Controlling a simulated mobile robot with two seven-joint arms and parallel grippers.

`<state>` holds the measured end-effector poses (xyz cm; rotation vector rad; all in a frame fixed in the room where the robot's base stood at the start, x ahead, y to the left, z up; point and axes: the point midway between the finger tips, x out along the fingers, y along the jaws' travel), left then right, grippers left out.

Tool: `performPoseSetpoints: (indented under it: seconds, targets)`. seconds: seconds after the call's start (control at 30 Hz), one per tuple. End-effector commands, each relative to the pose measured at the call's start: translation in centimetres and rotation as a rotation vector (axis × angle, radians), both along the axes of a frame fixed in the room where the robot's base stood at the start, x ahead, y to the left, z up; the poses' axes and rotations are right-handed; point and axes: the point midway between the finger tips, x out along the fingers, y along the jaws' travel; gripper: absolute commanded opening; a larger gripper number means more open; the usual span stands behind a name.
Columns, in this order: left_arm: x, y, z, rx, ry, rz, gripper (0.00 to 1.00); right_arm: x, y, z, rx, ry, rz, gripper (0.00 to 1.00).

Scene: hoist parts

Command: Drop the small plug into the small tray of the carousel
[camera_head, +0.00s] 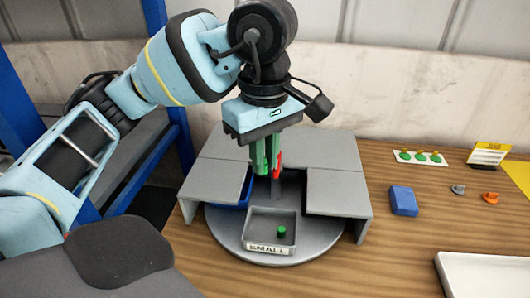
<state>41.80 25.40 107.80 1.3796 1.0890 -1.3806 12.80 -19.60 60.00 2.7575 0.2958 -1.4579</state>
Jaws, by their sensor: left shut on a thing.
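The carousel is a grey round turntable (271,257) partly under a grey cover (333,153) with a front opening. A small open tray labelled SMALL (256,222) faces front in that opening. A small green plug (281,232) sits inside it, toward the right. My left gripper (266,171) points down over the middle of the carousel, behind the small tray and apart from the green plug. Its green fingers are shut on a red upright piece (278,163), which is mostly hidden by the fingers. My right gripper is out of view.
A blue bin (243,192) shows partly under the cover's left side. Right on the wooden table are a blue block (403,201), grey (457,189) and orange (490,198) plugs, a white plate with several green pieces (419,157), and a white tray (483,258).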

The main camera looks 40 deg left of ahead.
Motion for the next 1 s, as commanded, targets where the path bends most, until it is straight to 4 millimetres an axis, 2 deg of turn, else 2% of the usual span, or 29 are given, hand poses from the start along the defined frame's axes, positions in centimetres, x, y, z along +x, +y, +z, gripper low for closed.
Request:
performPoseSetpoints:
  seconds: [0.4,0.53,0.8,0.83,1.0]
  targets:
    - [0.0,0.0,-4.8,0.001,0.004,0.0,0.0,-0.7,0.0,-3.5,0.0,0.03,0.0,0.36]
    - [0.0,0.0,-5.3,0.0,0.001,0.0,0.0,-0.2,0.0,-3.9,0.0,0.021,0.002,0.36]
    - [0.0,0.0,-5.3,0.001,-0.002,0.0,0.0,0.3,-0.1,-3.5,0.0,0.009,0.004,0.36]
    - [0.0,0.0,-5.3,0.001,-0.002,0.0,0.15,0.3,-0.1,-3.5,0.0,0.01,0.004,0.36]
    - [0.0,0.0,-5.3,0.001,-0.001,0.0,0.38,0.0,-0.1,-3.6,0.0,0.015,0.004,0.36]
